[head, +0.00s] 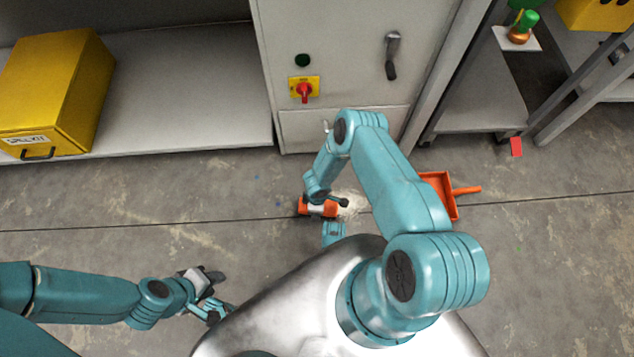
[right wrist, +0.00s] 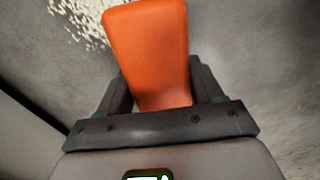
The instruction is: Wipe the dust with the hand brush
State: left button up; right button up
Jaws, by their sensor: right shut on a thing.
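The orange hand brush (head: 318,208) is low over the concrete floor in front of the grey cabinet; it also shows in the right wrist view (right wrist: 150,50). My right gripper (right wrist: 155,88) is shut on its orange part, with one dark finger on each side. The bristles are not clearly visible. Pale dust (head: 350,205) lies on the floor just right of the brush in the head view, partly hidden by my right arm. It shows as white specks at the top left of the right wrist view (right wrist: 82,18). My left gripper (head: 214,277) is at the lower left, away from the brush, its opening unclear.
An orange dustpan (head: 440,182) lies on the floor right of my right arm, partly covered by it. A grey cabinet (head: 340,70) with a red switch stands behind. A yellow box (head: 60,85) sits on the left shelf. Floor at left is clear.

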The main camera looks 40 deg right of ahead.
jog(key=shift+f+b, duration=0.4)
jog(key=shift+f, duration=0.2)
